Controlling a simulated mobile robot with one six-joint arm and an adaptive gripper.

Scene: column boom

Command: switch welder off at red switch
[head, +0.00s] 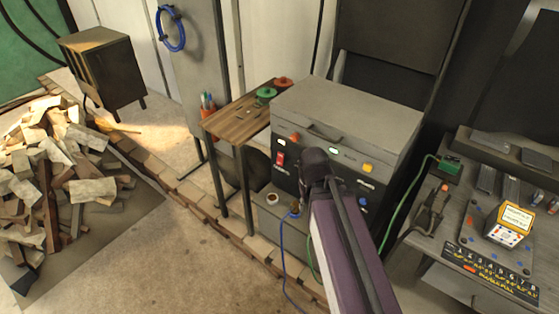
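The welder (350,105) is a grey box with a dark front panel, standing right of a small wooden table. The red switch (280,158) is on the left part of its front panel and shows clear of my arm. Which way the switch is set is too small to tell. My purple arm link rises from the bottom of the picture, and its dark end covers the middle of the welder's front. My gripper cannot be made out in this view.
The wooden side table (235,121) holds a green and a red item. A blue cable (284,248) and a green cable (396,205) hang by the welder. A bench (415,240) with a yellow-screened meter (511,222) stands right. Chopped wood (50,165) lies left. Floor at lower left is clear.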

